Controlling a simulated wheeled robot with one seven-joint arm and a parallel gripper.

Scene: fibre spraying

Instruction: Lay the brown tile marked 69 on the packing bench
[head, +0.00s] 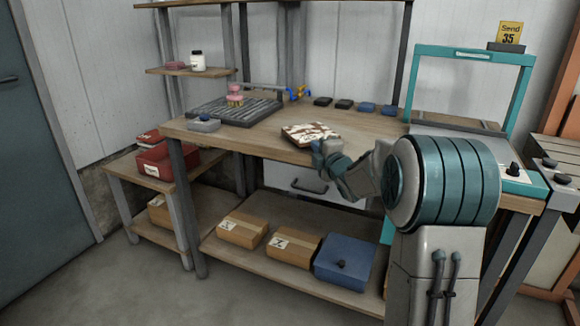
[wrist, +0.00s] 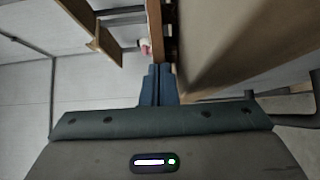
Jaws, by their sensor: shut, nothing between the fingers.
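A flat brown and white blotched slab (head: 310,134) lies near the front edge of the wooden bench (head: 265,140). I can read no 69 on it, and cannot tell whether it is the brown tile. No other brown tile marked 69 can be made out. My gripper (head: 318,146) is at the bench's front edge, just in front of the slab and close to it; I cannot tell if they touch. In the wrist view my gripper's blue fingers (wrist: 158,70) are shut together and empty, with a wooden edge ahead of them.
A ribbed grey tray (head: 235,112), a pink-topped brush (head: 235,95) and several small dark and blue blocks (head: 344,104) are on the bench. A teal frame (head: 475,55) at right has a yellow "Send 35" sign (head: 510,33). Boxes (head: 242,230) fill the lower shelf.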

